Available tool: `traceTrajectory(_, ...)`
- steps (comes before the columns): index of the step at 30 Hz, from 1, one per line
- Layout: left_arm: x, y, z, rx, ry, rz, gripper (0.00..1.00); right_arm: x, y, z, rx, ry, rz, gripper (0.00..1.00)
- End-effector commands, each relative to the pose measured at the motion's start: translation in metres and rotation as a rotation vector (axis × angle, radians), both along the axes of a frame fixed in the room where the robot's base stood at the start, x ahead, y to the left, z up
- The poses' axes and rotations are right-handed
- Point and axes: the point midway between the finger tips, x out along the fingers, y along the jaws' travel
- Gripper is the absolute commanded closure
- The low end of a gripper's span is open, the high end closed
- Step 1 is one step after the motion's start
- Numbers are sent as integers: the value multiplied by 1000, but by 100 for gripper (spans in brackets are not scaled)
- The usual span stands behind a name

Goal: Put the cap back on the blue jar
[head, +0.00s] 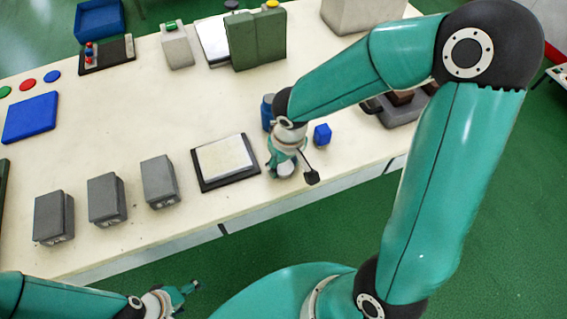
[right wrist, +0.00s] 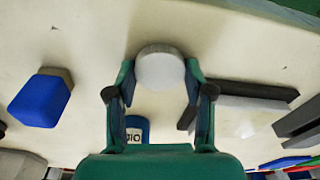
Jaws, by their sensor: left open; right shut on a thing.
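My right gripper (head: 286,172) is low over the front part of the table, shut on a pale grey round piece that looks like the cap (right wrist: 160,68). In the right wrist view the cap sits between the two fingertips. The blue jar (head: 267,113) stands just behind the right gripper, partly hidden by my wrist. I cannot see the jar's top clearly. My left gripper (head: 187,290) is open and empty, off the table's front edge.
A blue block (head: 322,134) stands right of the right gripper. A dark-framed pale plate (head: 225,161) lies to its left. Several grey blocks (head: 107,199) line the front left. A green box (head: 256,40) stands behind. The table middle, left of the jar, is clear.

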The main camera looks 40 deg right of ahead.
Motion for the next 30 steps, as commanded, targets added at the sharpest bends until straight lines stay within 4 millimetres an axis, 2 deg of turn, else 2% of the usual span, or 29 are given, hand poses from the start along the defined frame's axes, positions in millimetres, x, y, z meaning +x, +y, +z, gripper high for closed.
traceTrajectory(5,0,0,2,0,0,0,17,1,0,10,-1,-5,0,58)
traceTrajectory(11,0,0,7,0,0,0,17,2,0,38,0,-8,0,58)
traceTrajectory(24,0,0,15,0,0,0,17,1,0,153,1,-7,0,58)
traceTrajectory(30,0,0,17,0,0,0,17,1,0,186,0,-4,1,58)
